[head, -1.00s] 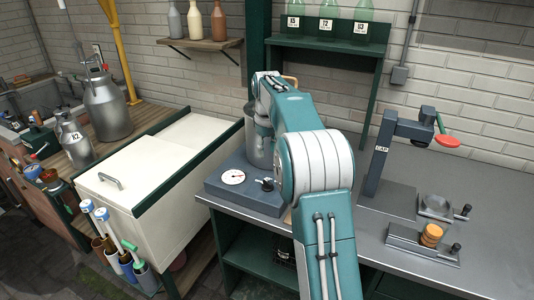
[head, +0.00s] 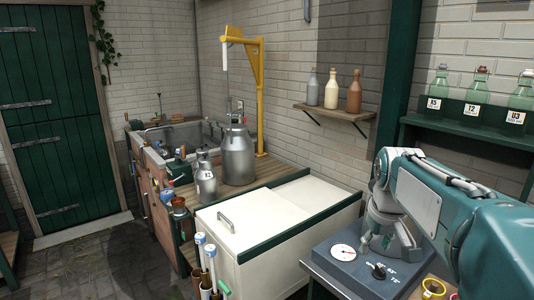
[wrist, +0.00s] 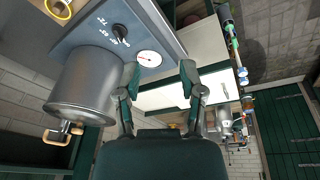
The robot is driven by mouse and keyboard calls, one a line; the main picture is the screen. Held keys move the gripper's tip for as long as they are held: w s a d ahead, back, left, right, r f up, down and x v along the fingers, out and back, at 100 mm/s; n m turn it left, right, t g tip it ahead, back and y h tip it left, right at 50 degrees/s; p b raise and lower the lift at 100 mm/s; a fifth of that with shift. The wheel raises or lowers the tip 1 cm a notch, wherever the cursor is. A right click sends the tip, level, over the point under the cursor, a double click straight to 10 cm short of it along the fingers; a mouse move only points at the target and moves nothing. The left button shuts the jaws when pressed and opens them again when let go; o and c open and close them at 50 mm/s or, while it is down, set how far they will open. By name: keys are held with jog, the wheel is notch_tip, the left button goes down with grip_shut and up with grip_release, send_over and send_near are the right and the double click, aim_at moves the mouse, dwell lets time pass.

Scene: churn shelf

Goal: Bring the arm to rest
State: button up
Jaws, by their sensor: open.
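My gripper (wrist: 160,72) shows in the wrist view with its two dark green fingers spread apart and nothing between them. The finger gap is hard to make out there.
A white chest (head: 265,222) stands left of the heater. Beyond it are a large milk can (head: 238,155), a smaller can (head: 206,182) and a yellow hoist (head: 259,95). Bottles stand on a wooden shelf (head: 340,113) and a green rack (head: 470,130). Open floor (head: 110,255) lies at left.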

jog(key=s+a+f+m+t, duration=0.1)
jog(key=s+a+f, duration=0.2)
jog(key=s, duration=0.7)
jog(key=s+a+f+t, duration=0.2)
jog(key=s+a+f, duration=0.1)
jog(key=s, duration=0.7)
jog(key=shift+s+a+m, duration=0.15)
jog(key=shift+a+m, duration=0.25)
